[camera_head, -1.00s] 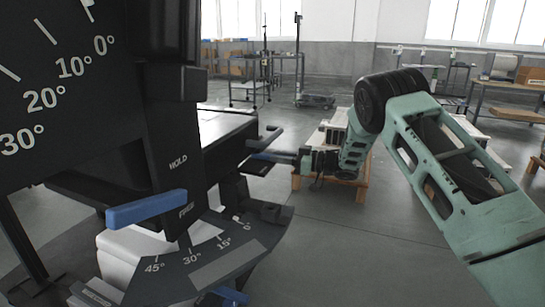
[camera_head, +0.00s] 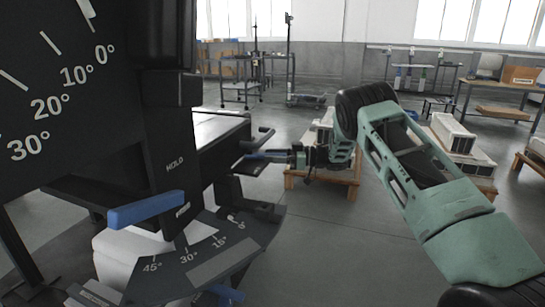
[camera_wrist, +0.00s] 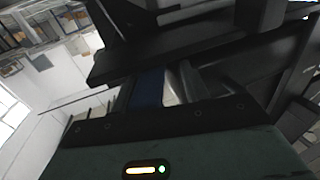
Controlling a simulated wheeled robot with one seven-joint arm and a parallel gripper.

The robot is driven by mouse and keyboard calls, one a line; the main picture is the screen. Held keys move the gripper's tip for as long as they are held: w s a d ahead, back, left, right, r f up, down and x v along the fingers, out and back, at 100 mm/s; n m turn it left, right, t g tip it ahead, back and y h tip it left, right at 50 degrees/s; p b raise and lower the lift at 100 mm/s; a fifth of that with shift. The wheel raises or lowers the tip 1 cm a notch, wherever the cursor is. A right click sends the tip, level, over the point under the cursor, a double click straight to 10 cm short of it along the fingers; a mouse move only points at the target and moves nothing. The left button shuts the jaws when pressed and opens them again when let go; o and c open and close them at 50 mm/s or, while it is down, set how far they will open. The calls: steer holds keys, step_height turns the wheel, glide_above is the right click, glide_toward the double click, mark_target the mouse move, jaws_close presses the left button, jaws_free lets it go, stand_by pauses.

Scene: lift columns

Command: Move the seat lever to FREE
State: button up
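A blue lever (camera_head: 146,210) sticks out to the left from the dark column at the near left. Its right end is beside a small label that seems to read FREE, below the word HOLD. I cannot tell which blue lever is the seat lever. My gripper (camera_head: 288,157) is at another blue bar (camera_head: 262,156), beyond the column and beside the dark seat-like slab (camera_head: 216,130). In the wrist view a blue piece (camera_wrist: 148,88) shows between the fingers, under a dark bar (camera_wrist: 170,58). Whether the fingers press on it is unclear.
A large angle scale (camera_head: 60,90) fills the upper left. A lower angle scale (camera_head: 200,262) stands below the lever, with another blue handle (camera_head: 226,293) at the bottom edge. A wooden pallet (camera_head: 322,182) with pale boxes stands behind my gripper. Open floor lies at centre.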

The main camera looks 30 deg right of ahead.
steer(key=p+v, duration=0.2)
steer(key=v, duration=1.5)
steer(key=shift+d+p, duration=0.2)
steer(key=shift+p, duration=0.2)
